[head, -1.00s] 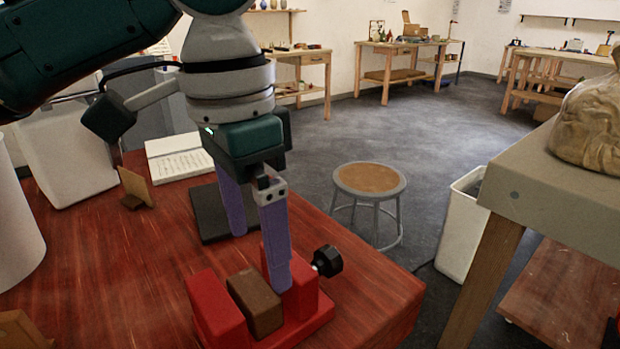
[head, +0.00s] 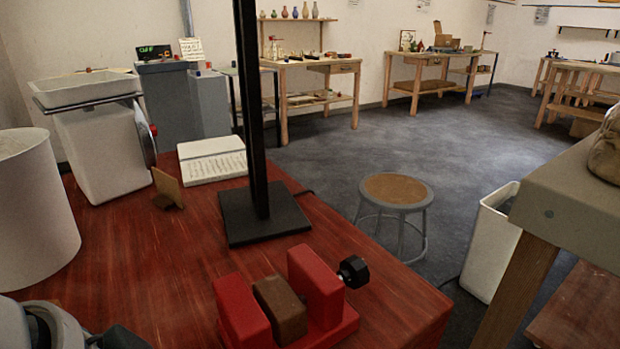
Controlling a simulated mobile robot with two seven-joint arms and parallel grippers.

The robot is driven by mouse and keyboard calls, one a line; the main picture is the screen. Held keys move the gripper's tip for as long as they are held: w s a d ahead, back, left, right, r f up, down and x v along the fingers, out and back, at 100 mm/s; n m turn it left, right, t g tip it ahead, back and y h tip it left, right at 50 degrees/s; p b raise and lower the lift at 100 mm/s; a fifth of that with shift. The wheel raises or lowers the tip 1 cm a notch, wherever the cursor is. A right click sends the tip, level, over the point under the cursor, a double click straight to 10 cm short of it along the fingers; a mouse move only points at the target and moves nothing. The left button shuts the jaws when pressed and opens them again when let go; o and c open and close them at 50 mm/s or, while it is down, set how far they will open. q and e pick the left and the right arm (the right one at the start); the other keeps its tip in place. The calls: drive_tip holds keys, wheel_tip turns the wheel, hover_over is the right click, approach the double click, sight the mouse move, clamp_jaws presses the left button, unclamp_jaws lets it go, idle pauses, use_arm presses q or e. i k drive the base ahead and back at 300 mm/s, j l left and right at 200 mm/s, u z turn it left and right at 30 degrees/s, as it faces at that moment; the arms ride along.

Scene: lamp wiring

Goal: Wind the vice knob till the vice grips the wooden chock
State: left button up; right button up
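The red vice (head: 317,285) stands near the front right of the red wooden table (head: 150,270). Its black knob (head: 353,271) sticks out on the right side. The brown wooden chock (head: 280,308) sits between the two red jaws. It looks close to the left jaw (head: 242,312), and a narrow gap shows between it and the right jaw. Part of my arm shows at the bottom left corner, but no fingertips show there. My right gripper is not in view.
A black lamp stand (head: 266,212) with a tall post rises behind the vice. A stool (head: 396,190) is beyond the table edge.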

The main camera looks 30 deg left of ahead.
sight(355, 273)
drive_tip(key=j+u, duration=0.15)
drive_tip(key=u, duration=0.25)
drive_tip(key=j+u, duration=0.2)
drive_tip(key=u, duration=0.15)
drive_tip(key=i+l+u, duration=0.15)
drive_tip(key=l+u, duration=0.25)
drive_tip(key=i+l+u, duration=0.1)
drive_tip(key=l+u, duration=0.3)
drive_tip(key=l, duration=0.2)
drive_tip(key=l+u, duration=0.4)
drive_tip(key=k+l+u, duration=0.1)
drive_tip(key=l+u, duration=0.3)
drive_tip(key=l, duration=0.2)
drive_tip(key=k+l+u, duration=0.15)
drive_tip(key=l+u, duration=0.25)
drive_tip(key=l, duration=0.15)
